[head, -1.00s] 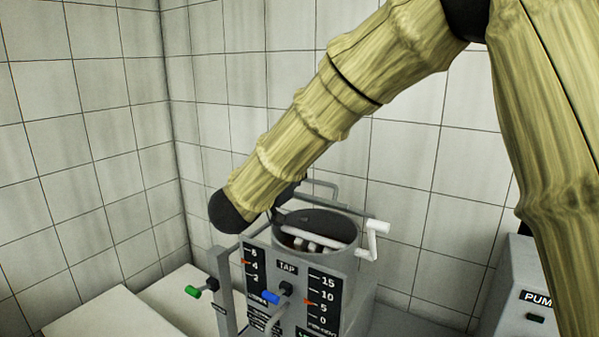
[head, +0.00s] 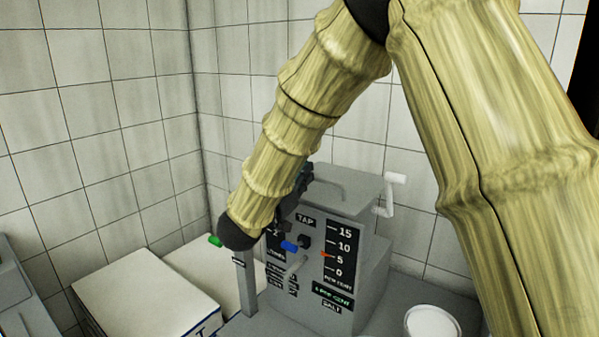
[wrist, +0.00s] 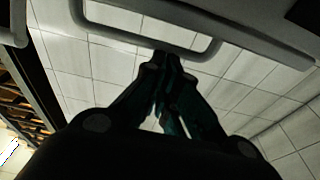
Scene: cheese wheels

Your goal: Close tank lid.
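The grey tank (head: 350,262) stands near the wall corner, with tap labels and scales on its front. Its lid (head: 350,186) shows as a flat grey surface across the top, and no opening shows. A loop handle (head: 328,187) is on the lid. In the wrist view the lid (wrist: 235,18) is at the top, with its handle (wrist: 150,35) close above my fingertips. My gripper (wrist: 166,62) has its fingertips together, with nothing visible between them. In the head view my gripper (head: 298,195) is at the tank's upper left edge, partly hidden by my arm.
A white crank (head: 388,192) sticks out at the tank's right. A blue-tipped tap (head: 289,246) and a green-tipped lever (head: 216,241) are at the front and left. White-topped blocks (head: 145,292) stand left, and a round white container (head: 432,322) stands front right.

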